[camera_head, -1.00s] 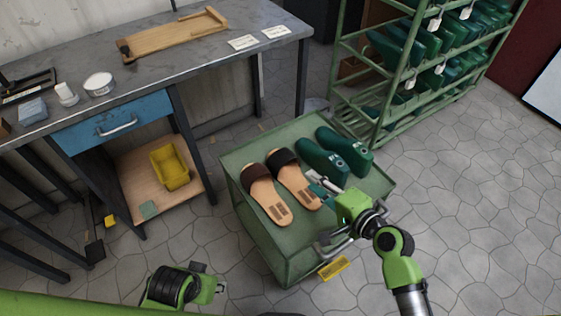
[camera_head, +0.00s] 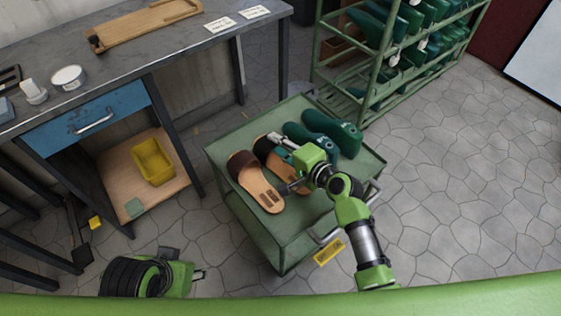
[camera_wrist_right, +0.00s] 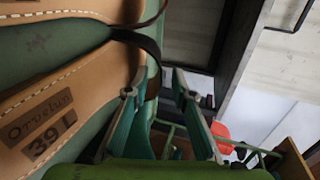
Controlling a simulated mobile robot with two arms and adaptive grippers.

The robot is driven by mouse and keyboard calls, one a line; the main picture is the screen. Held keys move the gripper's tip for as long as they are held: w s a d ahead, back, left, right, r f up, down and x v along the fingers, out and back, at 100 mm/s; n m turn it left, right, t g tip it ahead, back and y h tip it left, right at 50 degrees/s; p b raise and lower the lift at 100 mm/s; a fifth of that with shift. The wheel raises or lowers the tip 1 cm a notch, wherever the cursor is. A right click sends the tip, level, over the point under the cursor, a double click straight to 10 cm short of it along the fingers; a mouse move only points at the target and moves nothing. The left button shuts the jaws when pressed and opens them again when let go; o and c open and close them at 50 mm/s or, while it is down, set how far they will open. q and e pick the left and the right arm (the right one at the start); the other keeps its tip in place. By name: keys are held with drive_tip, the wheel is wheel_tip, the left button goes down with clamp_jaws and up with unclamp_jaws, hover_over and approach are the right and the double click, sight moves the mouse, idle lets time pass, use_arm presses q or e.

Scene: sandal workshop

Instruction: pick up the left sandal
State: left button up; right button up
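Two tan sandals with dark straps lie side by side on a green cart top (camera_head: 235,140). The left sandal, its insole marked "39 L" in the right wrist view (camera_wrist_right: 65,115), appears to be the right-hand one (camera_head: 263,150) in the head view, partly hidden by my right gripper. The other sandal (camera_head: 250,180) lies left of it; part shows at the top of the wrist view (camera_wrist_right: 70,6). My right gripper (camera_head: 283,162) is open over the marked sandal, fingers apart (camera_wrist_right: 157,92) near its strap; contact is unclear. My left gripper (camera_head: 188,263) is open and empty, low at left.
Dark green shoe lasts (camera_head: 330,130) lie close right of the sandals. A workbench (camera_head: 150,50) stands behind left, a green rack (camera_head: 372,75) behind right. Floor at right is clear.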

drive_tip(key=x, duration=0.3)
drive_tip(key=shift+w+a+f+b, duration=0.1)
drive_tip(key=shift+w+f+b, duration=0.1)
drive_tip(key=shift+b, duration=0.2)
drive_tip(key=shift+r, duration=0.1)
drive_tip(key=shift+c, duration=0.3)
clamp_jaws()
drive_tip(key=shift+r, duration=0.1)
